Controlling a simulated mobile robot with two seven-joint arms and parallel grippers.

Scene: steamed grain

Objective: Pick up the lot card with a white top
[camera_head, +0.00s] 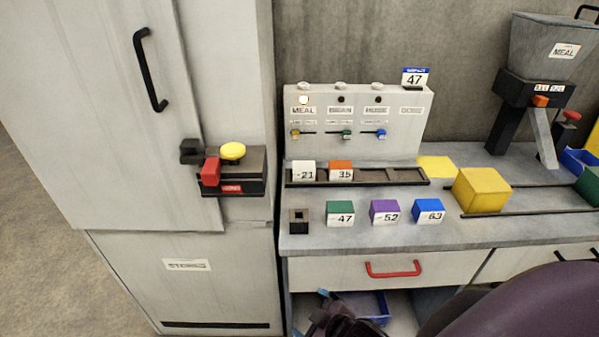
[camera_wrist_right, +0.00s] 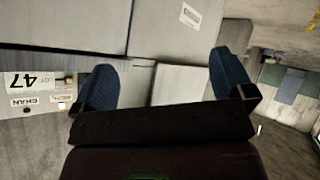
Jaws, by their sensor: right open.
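The white-topped lot card (camera_head: 303,172), marked 21, stands in the left end of a dark slotted rack (camera_head: 402,177) on the counter. An orange-topped card (camera_head: 341,172), marked 35, stands beside it in the rack. My right gripper (camera_head: 338,312) is low at the bottom edge of the head view, in front of the counter and well below the rack. In the right wrist view its two blue fingertips (camera_wrist_right: 160,84) are wide apart with nothing between them. The white-topped card is not recognisable in the wrist view. My left gripper is not in view.
Green (camera_head: 340,213), purple (camera_head: 385,212) and blue (camera_head: 428,211) cards stand in front of the rack, beside a small dark socket (camera_head: 299,221). A yellow block (camera_head: 481,190) is to the right. A tall cabinet (camera_head: 150,120) with a protruding switch box (camera_head: 232,171) stands left.

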